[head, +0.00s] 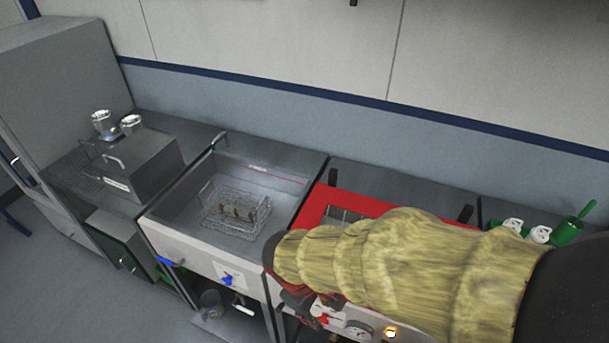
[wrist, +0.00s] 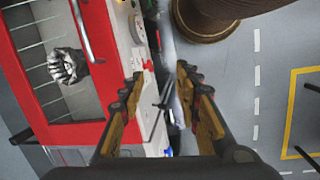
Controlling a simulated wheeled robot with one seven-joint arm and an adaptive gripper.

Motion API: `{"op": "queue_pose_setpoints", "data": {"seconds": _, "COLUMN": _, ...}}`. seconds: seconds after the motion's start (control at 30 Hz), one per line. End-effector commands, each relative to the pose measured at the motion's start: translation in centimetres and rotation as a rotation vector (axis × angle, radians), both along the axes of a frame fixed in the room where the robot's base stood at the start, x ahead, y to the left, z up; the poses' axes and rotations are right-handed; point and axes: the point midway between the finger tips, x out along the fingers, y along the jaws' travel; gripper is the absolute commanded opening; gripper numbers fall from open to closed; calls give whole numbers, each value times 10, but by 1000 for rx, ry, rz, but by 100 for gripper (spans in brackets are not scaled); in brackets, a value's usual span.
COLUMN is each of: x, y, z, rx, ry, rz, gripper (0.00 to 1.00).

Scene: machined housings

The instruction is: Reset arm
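My arm, in a yellowish cloth sleeve, reaches in from the right in the head view and covers much of the red-topped machine. My gripper (wrist: 158,83) shows in the wrist view with its two brown and black fingers apart. Nothing is between the fingers. It is over the front edge of the red machine (wrist: 100,20), with the floor to the right. In the head view the fingertips are mostly hidden behind the sleeve.
A metal housing (wrist: 68,66) lies on the red machine's rack. A steel basin (head: 285,187) holds a wire basket (head: 228,222) with several small brown parts. A green container (head: 567,232) stands at right. Floor (wrist: 285,30) is open.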

Motion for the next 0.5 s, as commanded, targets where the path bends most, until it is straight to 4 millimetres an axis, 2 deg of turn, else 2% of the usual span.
{"op": "queue_pose_setpoints", "data": {"seconds": 0.2, "x": -9, "y": -37, "z": 36, "rx": 155, "ry": -87, "rz": -349, "gripper": 33}}
{"op": "queue_pose_setpoints", "data": {"seconds": 0.5, "x": -23, "y": -84, "z": 79, "rx": 359, "ry": -239, "rz": -679, "gripper": 33}}
